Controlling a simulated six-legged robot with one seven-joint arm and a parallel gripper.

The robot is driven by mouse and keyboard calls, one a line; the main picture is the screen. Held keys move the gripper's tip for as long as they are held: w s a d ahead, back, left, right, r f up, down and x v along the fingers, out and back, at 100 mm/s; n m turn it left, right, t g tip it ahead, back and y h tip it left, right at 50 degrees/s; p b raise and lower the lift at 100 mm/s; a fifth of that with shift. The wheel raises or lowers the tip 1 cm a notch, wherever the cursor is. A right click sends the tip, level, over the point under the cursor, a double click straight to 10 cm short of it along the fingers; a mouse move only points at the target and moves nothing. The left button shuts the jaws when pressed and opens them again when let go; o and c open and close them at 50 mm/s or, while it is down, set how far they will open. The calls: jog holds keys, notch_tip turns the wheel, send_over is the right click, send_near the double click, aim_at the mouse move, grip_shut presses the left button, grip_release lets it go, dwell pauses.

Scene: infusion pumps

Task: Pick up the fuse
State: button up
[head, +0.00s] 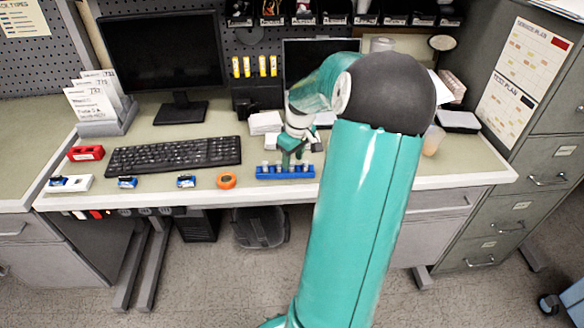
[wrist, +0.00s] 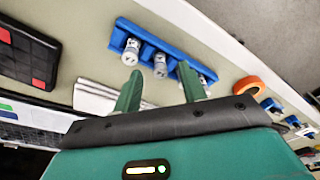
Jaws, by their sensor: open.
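A blue rack (head: 285,173) lies near the front edge of the desk, and it also shows in the wrist view (wrist: 180,45). Several small clear cylinders with pale ends, which look like fuses, stand in it. In the wrist view one fuse (wrist: 160,66) appears between my fingertips, another (wrist: 131,51) is left of it, and one more (wrist: 205,82) is partly hidden by the right finger. My gripper (wrist: 160,82) is open and empty, with its fingers pointing towards the rack. In the head view my gripper (head: 289,158) is just over the rack; the exact gap is unclear.
An orange tape roll (head: 227,180) lies left of the rack. A black keyboard (head: 174,155) and small blue-and-white items are further left.

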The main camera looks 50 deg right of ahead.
jog(key=shift+f, duration=0.45)
jog(key=shift+c, duration=0.4)
grip_shut()
jog(key=shift+r, duration=0.2)
jog(key=shift+r, duration=0.65)
jog(key=s+a+r, duration=0.2)
jog(key=a+r, duration=0.9)
jog(key=a, duration=0.2)
jog(key=shift+s+a+r, duration=0.2)
jog(key=shift+s+a, duration=0.15)
jog(key=shift+a, duration=0.05)
